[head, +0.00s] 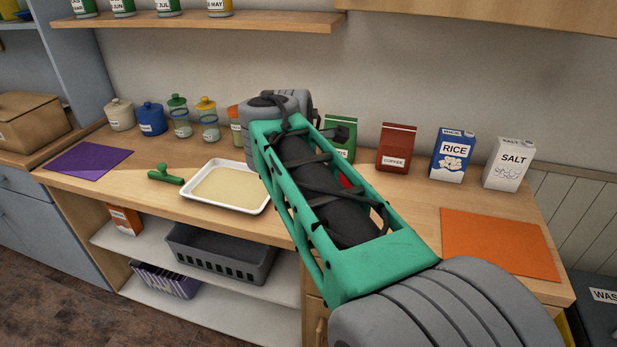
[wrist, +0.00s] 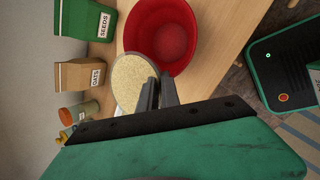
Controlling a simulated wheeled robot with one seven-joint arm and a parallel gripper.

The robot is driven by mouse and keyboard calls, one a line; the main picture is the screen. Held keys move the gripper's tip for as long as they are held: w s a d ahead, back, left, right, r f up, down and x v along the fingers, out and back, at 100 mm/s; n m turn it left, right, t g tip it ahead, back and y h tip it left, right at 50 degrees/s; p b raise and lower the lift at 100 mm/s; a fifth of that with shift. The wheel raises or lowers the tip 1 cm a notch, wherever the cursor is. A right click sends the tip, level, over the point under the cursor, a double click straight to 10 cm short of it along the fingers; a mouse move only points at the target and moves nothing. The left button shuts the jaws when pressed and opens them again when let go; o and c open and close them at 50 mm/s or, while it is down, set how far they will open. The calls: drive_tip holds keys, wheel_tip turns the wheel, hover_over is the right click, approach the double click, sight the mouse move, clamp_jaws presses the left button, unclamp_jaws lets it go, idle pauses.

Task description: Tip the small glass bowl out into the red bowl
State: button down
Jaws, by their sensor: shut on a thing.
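The red bowl (wrist: 184,61) stands on the wooden counter in the wrist view. Its inside is red, with a slightly paler bottom, and I see no clear grain in it. The small glass bowl (wrist: 133,82) is full of pale tan grains and overlaps the red bowl's near left rim in the picture. My gripper (wrist: 158,90) is shut on the small bowl's edge. Whether the bowl is tilted or touches the red bowl, I cannot tell. In the head view my arm hides the gripper and small bowl; only a sliver of the red bowl (head: 346,182) shows.
A white tray (head: 224,187), a green-handled tool (head: 165,174), a purple mat (head: 89,162) and an orange mat (head: 498,243) lie on the counter. Jars, a coffee bag (head: 396,148), a rice box (head: 452,155) and a salt box (head: 509,164) stand along the wall. An oats bag (wrist: 80,74) is near my gripper.

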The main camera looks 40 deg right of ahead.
drive_tip(key=shift+f+b, duration=0.7)
drive_tip(key=shift+f, duration=0.2)
drive_tip(key=shift+b, duration=0.75)
drive_tip(key=shift+r+y+b, duration=0.1)
drive_tip(key=shift+y+b, duration=0.3)
drive_tip(key=shift+b, duration=0.4)
drive_tip(key=shift+d+r+m+t+y+b, duration=0.15)
drive_tip(key=shift+m+t+y+b, duration=0.2)
drive_tip(key=shift+b, duration=0.2)
drive_tip(key=shift+s+r+y, duration=0.1)
drive_tip(key=shift+r+y, duration=0.1)
drive_tip(key=shift+y, duration=0.15)
drive_tip(key=shift+r+p, duration=0.3)
drive_tip(key=shift+p, duration=0.45)
drive_tip(key=shift+f, duration=0.3)
